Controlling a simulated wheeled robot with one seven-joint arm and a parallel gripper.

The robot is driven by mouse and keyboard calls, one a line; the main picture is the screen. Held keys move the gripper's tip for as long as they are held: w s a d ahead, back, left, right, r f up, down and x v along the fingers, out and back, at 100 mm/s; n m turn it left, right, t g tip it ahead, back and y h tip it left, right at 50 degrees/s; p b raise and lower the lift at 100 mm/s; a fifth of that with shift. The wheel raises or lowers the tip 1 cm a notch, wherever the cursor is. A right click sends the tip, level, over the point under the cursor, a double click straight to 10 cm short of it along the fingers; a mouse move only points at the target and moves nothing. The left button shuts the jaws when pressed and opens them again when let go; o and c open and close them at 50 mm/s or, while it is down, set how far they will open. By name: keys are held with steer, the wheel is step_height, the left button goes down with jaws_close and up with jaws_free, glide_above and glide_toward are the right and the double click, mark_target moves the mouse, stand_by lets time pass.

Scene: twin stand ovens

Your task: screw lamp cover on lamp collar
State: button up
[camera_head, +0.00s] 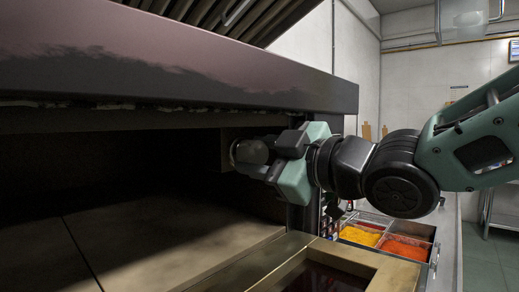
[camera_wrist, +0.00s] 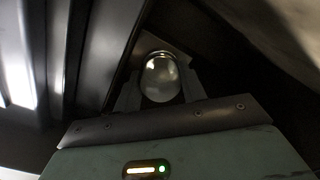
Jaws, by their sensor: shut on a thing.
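The lamp cover (camera_head: 254,151) is a rounded glassy dome at the end of my gripper (camera_head: 268,158), inside the oven mouth near its right side wall. In the wrist view the cover (camera_wrist: 161,77) shows as a clear dome between the two fingers of my gripper (camera_wrist: 160,92), which is shut on it. A ring-like edge (camera_head: 234,153) shows at the cover's far side in the head view, close to the wall. The lamp collar cannot be made out clearly, and I cannot tell whether the cover touches it.
The oven's upper front beam (camera_head: 200,75) runs above my gripper. The stone oven floor (camera_head: 170,235) is bare. An open oven door frame (camera_head: 330,262) lies below, and food trays (camera_head: 385,240) with yellow and orange contents stand to the right.

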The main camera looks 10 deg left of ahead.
steer(key=shift+w+r+m+p, duration=0.1)
steer(key=shift+m+p, duration=0.9)
steer(key=shift+m, duration=0.5)
steer(key=o, duration=1)
steer(key=shift+d, duration=0.2)
steer(key=shift+c, duration=0.4)
